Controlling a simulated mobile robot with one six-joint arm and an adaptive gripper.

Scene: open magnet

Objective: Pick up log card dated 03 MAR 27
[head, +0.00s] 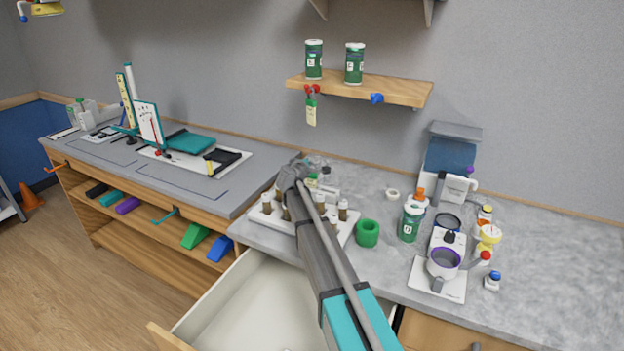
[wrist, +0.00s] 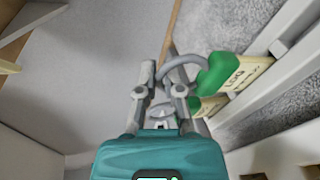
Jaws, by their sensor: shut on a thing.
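A log card (wrist: 235,75) with a green top, a cream face and the letters LOG shows at the right of the wrist view. A grey loop curves from its top to the fingertips. Its date cannot be read. A second green and cream piece (wrist: 207,105) shows lower, partly hidden by the right finger. My gripper (wrist: 160,85) is shut on a log card, though the exact contact is unclear. In the head view my gripper (head: 293,172) is over the rear of the vial tray, its fingertips hard to see. Another green and cream card (head: 311,112) hangs under the shelf.
The white tray (head: 345,232) with several brown vials lies under my arm. A green ring-shaped cup (head: 367,233) and a green bottle (head: 411,222) stand to its right. An open drawer (head: 245,300) juts out below. The wooden shelf (head: 405,91) has an empty-looking blue hook (head: 377,98).

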